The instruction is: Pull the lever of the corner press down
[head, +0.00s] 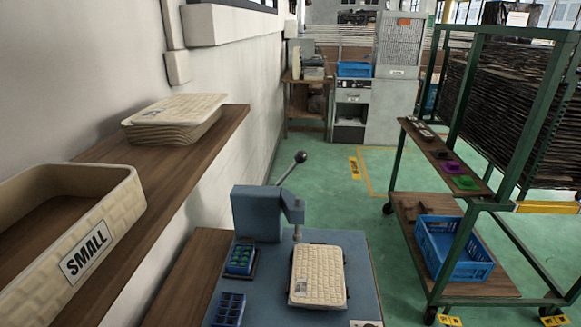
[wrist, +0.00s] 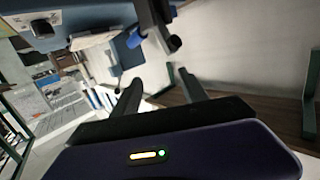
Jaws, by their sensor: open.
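The corner press (head: 258,214) is a blue-grey block on a blue table, with a short arm and spindle reaching right. Its lever (head: 290,169) is a thin rod with a dark ball end, slanting up and to the right. A cream woven tray panel (head: 318,275) lies flat below and right of the spindle. My gripper (wrist: 158,77) shows only in the wrist view, with two dark fingers apart and nothing between them. A dark bar with a rounded end (wrist: 172,43) is just beyond the fingertips there; I cannot tell if it is the lever.
Two small blue bins (head: 240,258) (head: 228,310) sit left of the panel. A wooden shelf (head: 190,160) along the left wall holds stacked panels (head: 172,122) and a box marked SMALL (head: 85,250). A green rack (head: 468,203) stands right. Green floor (head: 375,225) lies clear between.

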